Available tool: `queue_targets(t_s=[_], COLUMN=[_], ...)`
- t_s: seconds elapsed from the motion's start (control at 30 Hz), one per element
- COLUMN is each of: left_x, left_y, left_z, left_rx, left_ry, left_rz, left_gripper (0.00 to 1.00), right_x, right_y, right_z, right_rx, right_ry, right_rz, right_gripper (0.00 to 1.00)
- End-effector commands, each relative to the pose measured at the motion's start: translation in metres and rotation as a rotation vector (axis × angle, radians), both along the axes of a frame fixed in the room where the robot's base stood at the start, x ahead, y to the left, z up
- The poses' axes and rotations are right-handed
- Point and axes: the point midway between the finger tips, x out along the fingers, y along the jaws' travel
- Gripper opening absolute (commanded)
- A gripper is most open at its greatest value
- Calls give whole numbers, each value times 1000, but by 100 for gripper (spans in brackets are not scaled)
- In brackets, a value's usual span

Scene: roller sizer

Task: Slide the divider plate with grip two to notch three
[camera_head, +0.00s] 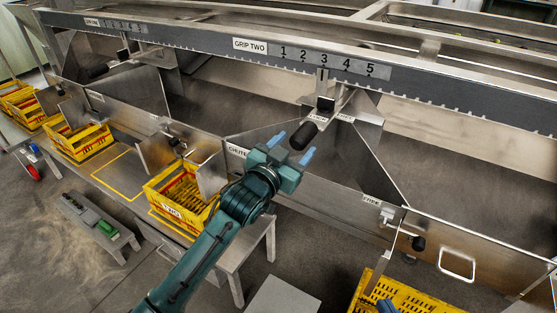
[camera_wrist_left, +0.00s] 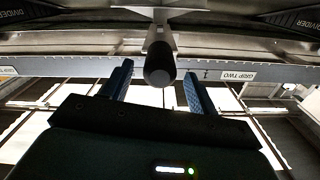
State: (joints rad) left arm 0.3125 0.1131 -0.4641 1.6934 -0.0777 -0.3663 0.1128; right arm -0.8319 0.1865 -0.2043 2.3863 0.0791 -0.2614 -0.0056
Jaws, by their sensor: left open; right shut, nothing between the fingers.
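The grip two divider plate (camera_head: 352,143) is a grey metal panel hanging under the notched rail (camera_head: 440,84). Its upright bracket (camera_head: 322,82) meets the rail below the number 3. Its black cylindrical grip (camera_head: 303,136) points toward me. My left gripper (camera_head: 293,147) is open at this grip, one blue finger to each side. In the left wrist view the grip's round end (camera_wrist_left: 160,65) shows between the open fingers (camera_wrist_left: 157,92), with gaps on both sides. Two blue fingertips at the bottom edge look like my right gripper (camera_head: 387,306), close together, the rest cut off.
The GRIP TWO label (camera_head: 250,46) and number scale (camera_head: 335,63) are on the rail. Yellow crates (camera_head: 178,200) stand below the chutes at left, another (camera_head: 425,297) at bottom right. A second black grip (camera_head: 97,71) is at far left.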

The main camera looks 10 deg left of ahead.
Motion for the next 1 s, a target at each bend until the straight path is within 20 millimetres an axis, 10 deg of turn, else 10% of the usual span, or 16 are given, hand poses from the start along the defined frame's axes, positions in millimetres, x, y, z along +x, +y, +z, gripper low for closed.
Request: queue_targets(t_s=[0.4, 1.0], left_x=[-67, -73], left_y=[27, 29], left_z=[0, -2], left_rx=[0, -2], left_ry=[0, 4], left_rz=[0, 1], left_gripper=[59, 59], right_x=[3, 1], right_y=[4, 2], right_z=[-5, -8], right_rx=[7, 2], right_ry=[29, 38], right_rz=[0, 2], right_gripper=[0, 0])
